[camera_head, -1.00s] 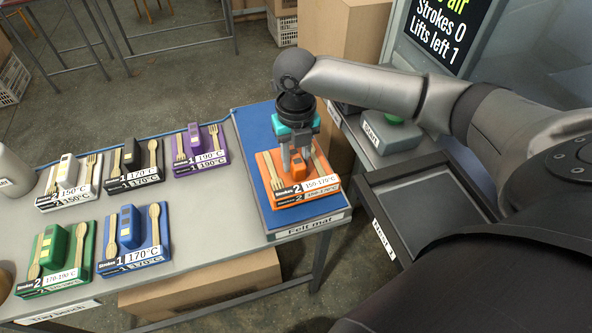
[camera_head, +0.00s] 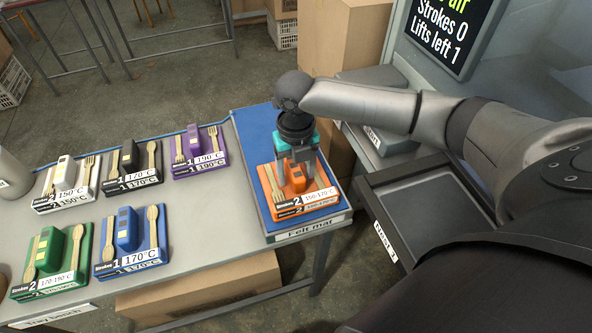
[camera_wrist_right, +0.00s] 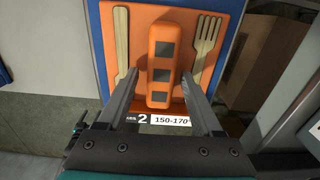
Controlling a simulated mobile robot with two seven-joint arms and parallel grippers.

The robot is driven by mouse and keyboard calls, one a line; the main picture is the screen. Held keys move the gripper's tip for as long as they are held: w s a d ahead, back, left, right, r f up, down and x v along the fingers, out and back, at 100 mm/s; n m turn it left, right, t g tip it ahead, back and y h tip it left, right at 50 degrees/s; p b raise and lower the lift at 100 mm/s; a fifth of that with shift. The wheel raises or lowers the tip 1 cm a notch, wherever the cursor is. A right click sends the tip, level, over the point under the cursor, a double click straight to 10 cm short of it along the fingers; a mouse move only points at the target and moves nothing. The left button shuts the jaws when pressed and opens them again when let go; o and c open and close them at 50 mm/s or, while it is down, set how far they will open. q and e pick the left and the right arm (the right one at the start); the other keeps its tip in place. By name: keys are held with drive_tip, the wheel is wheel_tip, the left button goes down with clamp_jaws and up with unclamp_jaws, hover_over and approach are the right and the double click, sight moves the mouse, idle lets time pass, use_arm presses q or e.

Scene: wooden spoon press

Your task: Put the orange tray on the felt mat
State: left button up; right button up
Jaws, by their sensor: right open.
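The orange tray (camera_head: 296,181) lies flat on the blue felt mat (camera_head: 254,128), towards its front edge. The right wrist view shows the same tray (camera_wrist_right: 190,72) with the open fingers (camera_wrist_right: 160,84) apart from the block, one on each side. The gripper hides part of the tray's back edge. My left gripper is out of view.
Purple (camera_head: 200,158), black, white, green and blue trays stand on the grey bench (camera_head: 195,235) to the left. A dark framed tray marked Nest (camera_head: 425,210) and a Start box (camera_head: 385,135) are at the right, beneath my right arm.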

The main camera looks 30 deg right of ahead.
sight(296, 170)
wheel_tip(296, 170, up, 12)
drive_tip(key=p, duration=0.3)
drive_tip(key=shift+r, duration=0.2)
idle(0.4)
